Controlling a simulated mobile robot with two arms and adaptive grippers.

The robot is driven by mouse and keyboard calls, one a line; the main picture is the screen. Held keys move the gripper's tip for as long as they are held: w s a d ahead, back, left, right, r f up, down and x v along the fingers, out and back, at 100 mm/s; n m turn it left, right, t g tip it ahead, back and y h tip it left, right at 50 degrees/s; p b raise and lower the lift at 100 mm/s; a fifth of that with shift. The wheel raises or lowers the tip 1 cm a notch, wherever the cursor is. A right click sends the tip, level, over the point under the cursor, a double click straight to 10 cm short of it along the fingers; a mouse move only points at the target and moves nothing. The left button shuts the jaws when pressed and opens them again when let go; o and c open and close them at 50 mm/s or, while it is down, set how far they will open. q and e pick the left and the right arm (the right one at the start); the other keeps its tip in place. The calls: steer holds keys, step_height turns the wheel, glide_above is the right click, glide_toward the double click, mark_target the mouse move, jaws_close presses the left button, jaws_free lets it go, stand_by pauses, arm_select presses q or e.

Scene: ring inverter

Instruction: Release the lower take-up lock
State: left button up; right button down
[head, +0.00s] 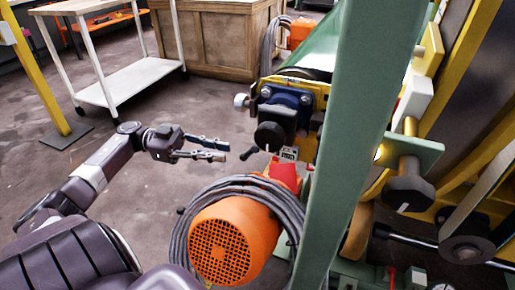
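My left gripper (226,150) reaches in from the left in the head view. Its two fingers are apart with nothing between them. It is left of a black round knob with a small lever (270,137), apart from it. The knob sits below a blue bearing block (287,97) on a yellow bracket (320,92). Another black knob (409,188) is on a brass-coloured shaft at the right, behind the green post. I cannot tell for certain which of these is the lower take-up lock. My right gripper is not in view.
An orange motor (232,242) ringed by a coiled grey cable (180,248) stands below the gripper. A green slanted post (350,130) blocks part of the machine. A white cart (130,80) and a wooden cabinet (222,42) stand behind. The floor left of the machine is clear.

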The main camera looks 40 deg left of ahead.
mark_target(245, 156)
arm_select(q)
steer(key=b+x, duration=0.2)
steer(key=x, duration=0.5)
steer(key=shift+w+d+r, duration=0.1)
steer(key=shift+d, duration=0.2)
steer(key=shift+c, duration=0.2)
jaws_close()
